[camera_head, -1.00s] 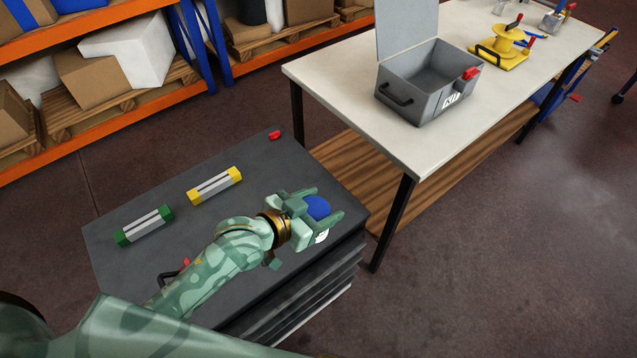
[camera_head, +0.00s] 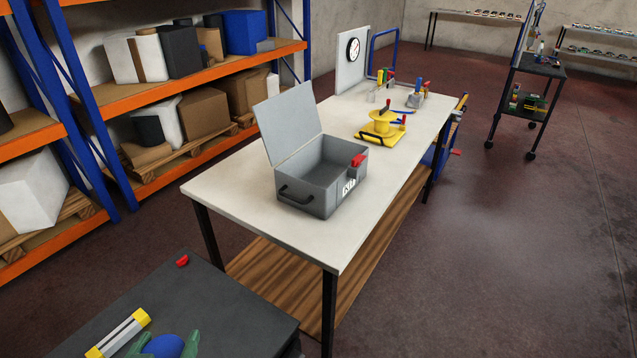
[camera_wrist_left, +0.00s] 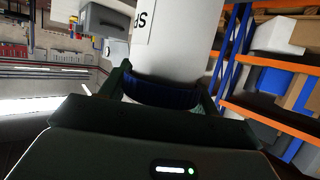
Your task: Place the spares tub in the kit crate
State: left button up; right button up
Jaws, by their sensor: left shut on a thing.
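The spares tub is a white cylinder with a blue lid. In the head view only its blue lid (camera_head: 168,347) shows, at the bottom edge. In the left wrist view its white body (camera_wrist_left: 180,35) shows with part of an "SP" label. My left gripper (camera_wrist_left: 163,92) is shut on the tub around its blue lid, with one green finger on each side. The kit crate (camera_head: 325,190) is a grey box with a KIT label and a raised lid. It stands on the white table, beyond and to the right of my left gripper. My right gripper is not in view.
The white table (camera_head: 235,190) has free room around the crate. A yellow spool stand (camera_head: 381,128) is behind it. The dark cabinet top (camera_head: 215,305) in front holds a yellow-ended piece (camera_head: 120,333) and a red piece (camera_head: 182,260). Orange shelving (camera_head: 190,80) is at left.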

aim_at(325, 175)
jog(key=i+l, duration=0.4)
jog(key=l, duration=0.15)
jog(key=i+l, duration=0.85)
jog(key=l, duration=0.25)
jog(key=j+u, duration=0.05)
